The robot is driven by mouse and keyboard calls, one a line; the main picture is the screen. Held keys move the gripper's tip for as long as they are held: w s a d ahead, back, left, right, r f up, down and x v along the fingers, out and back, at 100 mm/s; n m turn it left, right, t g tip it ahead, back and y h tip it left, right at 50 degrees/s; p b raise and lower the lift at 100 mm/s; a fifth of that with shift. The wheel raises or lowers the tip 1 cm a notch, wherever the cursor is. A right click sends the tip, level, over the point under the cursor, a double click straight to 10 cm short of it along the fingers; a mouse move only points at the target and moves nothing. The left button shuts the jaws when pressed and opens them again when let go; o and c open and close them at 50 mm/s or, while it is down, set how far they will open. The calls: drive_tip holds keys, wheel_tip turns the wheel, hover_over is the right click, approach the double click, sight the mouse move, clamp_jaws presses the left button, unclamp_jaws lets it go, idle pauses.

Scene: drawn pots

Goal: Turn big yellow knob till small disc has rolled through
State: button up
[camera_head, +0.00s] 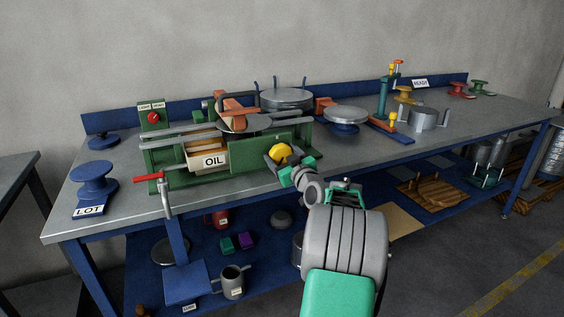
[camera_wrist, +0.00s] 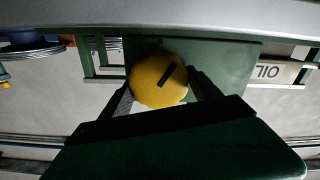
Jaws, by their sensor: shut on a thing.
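The big yellow knob (camera_head: 280,152) sits on the front right of the green machine (camera_head: 240,160). My gripper (camera_head: 284,160) reaches it from the front and is shut on it. In the wrist view the knob (camera_wrist: 150,88) lies between the two dark fingers of my gripper (camera_wrist: 163,90), and a black bar mark on its face runs diagonally. A grey disc (camera_head: 232,128) shows partly under an orange-brown part (camera_head: 237,107) on top of the machine; I cannot tell if it is the small disc. The inside of the machine is hidden.
An OIL tray (camera_head: 214,161) sits in the machine's front, with a red-handled lever (camera_head: 147,178) at its left.

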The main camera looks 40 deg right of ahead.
drive_tip(key=m+b, duration=0.1)
drive_tip(key=m, duration=0.2)
drive_tip(key=shift+d+m, duration=0.1)
drive_tip(key=shift+m, duration=0.3)
drive_tip(key=m, duration=0.3)
drive_tip(key=shift+m, duration=0.4)
drive_tip(key=m, duration=0.3)
drive_tip(key=shift+s+d+m+p, duration=0.1)
drive_tip(key=shift+d+m+p, duration=0.05)
drive_tip(key=shift+m+p, duration=0.25)
drive_tip(key=m+p, duration=0.1)
drive_tip(key=m, duration=0.3)
drive_tip(key=shift+p, duration=0.4)
drive_tip(key=m+p, duration=0.2)
drive_tip(key=m, duration=0.2)
drive_tip(key=shift+d, duration=0.1)
drive_tip(key=m+p, duration=0.2)
drive_tip(key=m, duration=0.1)
drive_tip(key=shift+f+m+p, duration=0.1)
drive_tip(key=shift+m+p, duration=0.25)
drive_tip(key=shift+m, duration=0.05)
drive_tip(key=m+p, duration=0.3)
drive_tip(key=m, duration=0.1)
drive_tip(key=shift+f+h, duration=0.15)
drive_tip(key=shift+h, duration=0.15)
drive_tip(key=shift+f+m+p, duration=0.15)
drive_tip(key=shift+m+p, duration=0.5)
drive_tip(key=shift+m, duration=0.45)
